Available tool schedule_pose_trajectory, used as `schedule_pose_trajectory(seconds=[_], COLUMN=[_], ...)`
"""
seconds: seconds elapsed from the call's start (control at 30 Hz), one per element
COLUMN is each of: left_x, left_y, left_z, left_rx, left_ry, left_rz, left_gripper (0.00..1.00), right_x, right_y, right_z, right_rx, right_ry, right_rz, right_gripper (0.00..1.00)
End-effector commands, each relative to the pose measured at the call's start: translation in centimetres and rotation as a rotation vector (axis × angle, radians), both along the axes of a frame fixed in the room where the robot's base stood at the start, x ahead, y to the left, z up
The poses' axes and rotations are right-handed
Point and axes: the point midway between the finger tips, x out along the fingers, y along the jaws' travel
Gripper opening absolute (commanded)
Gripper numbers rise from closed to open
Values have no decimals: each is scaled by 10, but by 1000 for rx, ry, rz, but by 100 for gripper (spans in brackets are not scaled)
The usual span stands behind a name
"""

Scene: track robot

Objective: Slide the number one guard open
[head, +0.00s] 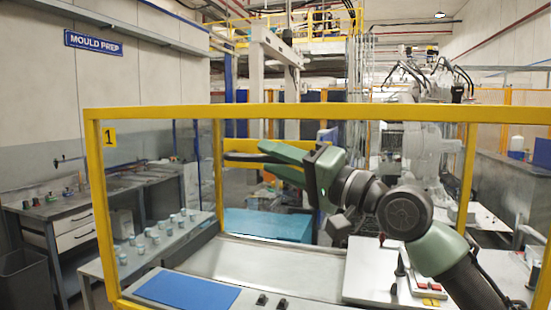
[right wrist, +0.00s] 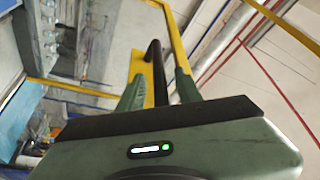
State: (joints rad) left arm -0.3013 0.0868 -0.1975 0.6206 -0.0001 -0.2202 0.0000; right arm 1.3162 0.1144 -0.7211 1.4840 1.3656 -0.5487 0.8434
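The number one guard is a clear panel in a yellow frame (head: 330,112), with a yellow "1" label (head: 109,137) at its upper left. My right gripper (head: 263,157) is seen through or against the panel, pointing left toward a yellow upright. Its two green fingers are apart. A dark bar (right wrist: 156,72), which looks like a handle, lies between the fingers in the right wrist view, near a yellow frame part (right wrist: 145,68). I cannot tell whether either finger touches the bar. My left gripper is not in view.
A bench with several small cups (head: 150,236) and a blue mat (head: 187,291) lies at the lower left. A white control box with a red button (head: 435,287) stands at the lower right. A drawer bench (head: 75,222) lines the left wall. A white machine (head: 425,150) stands behind.

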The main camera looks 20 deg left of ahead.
Motion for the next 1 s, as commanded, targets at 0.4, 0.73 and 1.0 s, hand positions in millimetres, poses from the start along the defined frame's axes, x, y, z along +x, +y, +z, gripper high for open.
schedule_pose_trajectory(seconds=[0.4,0.73,1.0], left_x=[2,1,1], left_y=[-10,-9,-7], left_z=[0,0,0], left_rx=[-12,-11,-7], left_ry=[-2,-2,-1], left_rz=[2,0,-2], left_gripper=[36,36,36], right_x=[0,0,0], right_y=[0,0,0], right_z=[-1,-1,-1], right_rx=[-1,-2,-2], right_ry=[0,1,2], right_rz=[0,0,0], right_gripper=[0,0,0])
